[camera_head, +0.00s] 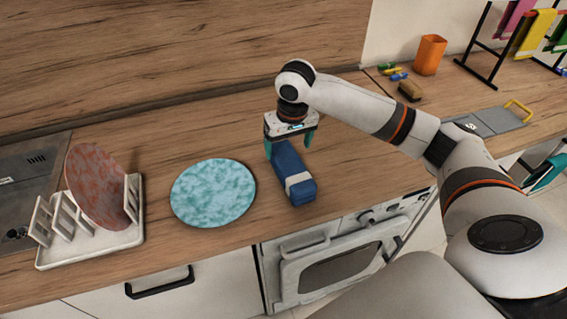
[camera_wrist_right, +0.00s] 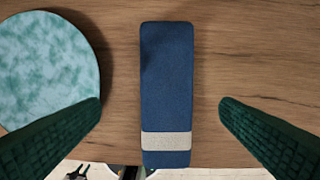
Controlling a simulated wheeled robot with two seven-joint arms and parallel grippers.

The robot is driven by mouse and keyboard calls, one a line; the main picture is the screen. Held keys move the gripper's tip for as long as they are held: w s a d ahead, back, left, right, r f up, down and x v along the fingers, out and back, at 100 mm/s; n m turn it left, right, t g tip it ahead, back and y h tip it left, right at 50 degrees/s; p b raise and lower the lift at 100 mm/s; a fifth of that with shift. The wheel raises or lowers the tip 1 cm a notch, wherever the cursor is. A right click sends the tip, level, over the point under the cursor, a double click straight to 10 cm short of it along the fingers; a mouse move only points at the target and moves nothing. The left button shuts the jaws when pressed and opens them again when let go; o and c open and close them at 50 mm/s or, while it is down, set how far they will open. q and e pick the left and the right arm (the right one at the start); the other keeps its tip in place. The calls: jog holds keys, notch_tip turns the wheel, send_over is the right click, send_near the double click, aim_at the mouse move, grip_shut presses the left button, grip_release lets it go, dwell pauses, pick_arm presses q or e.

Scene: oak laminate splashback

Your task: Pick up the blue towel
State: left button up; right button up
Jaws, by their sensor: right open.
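The blue towel (camera_head: 289,174) is a folded oblong with a pale band near its front end, lying on the wooden counter. My right gripper (camera_head: 290,149) is over its back part, fingers pointing down. In the right wrist view the towel (camera_wrist_right: 167,82) lies between the two green fingers (camera_wrist_right: 160,120), with a clear gap on each side. The right gripper is open and holds nothing. My left gripper is not in view in the head view.
A mottled turquoise plate (camera_head: 213,192) lies left of the towel. A white rack (camera_head: 92,248) with a reddish plate (camera_head: 97,186) stands further left. An orange cup (camera_head: 429,55) and a brush (camera_head: 410,91) are at the back right. The oven (camera_head: 340,262) is below the counter's front edge.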

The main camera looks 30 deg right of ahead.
aim_at(291, 164)
jog(key=f, duration=0.2)
jog(key=s+f, duration=0.1)
jog(key=shift+f+p, duration=0.35)
jog(key=shift+w+d+f, duration=0.1)
jog(key=shift+w+f, duration=0.1)
jog(key=shift+f, duration=0.15)
jog(key=shift+w+f, duration=0.15)
jog(key=shift+f, duration=0.15)
jog(key=f, duration=0.1)
jog(key=f+p, duration=0.1)
jog(key=f, duration=0.2)
jog(key=shift+w+d+f, duration=0.15)
jog(key=shift+d, duration=0.25)
jog(key=shift+w+f, duration=0.1)
jog(key=shift+f, duration=0.25)
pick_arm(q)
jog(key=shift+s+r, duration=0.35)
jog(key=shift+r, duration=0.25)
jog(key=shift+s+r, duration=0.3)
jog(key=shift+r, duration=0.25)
pick_arm(e)
jog(key=shift+c, duration=0.5)
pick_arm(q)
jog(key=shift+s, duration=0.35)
pick_arm(e)
jog(key=c, duration=1.1)
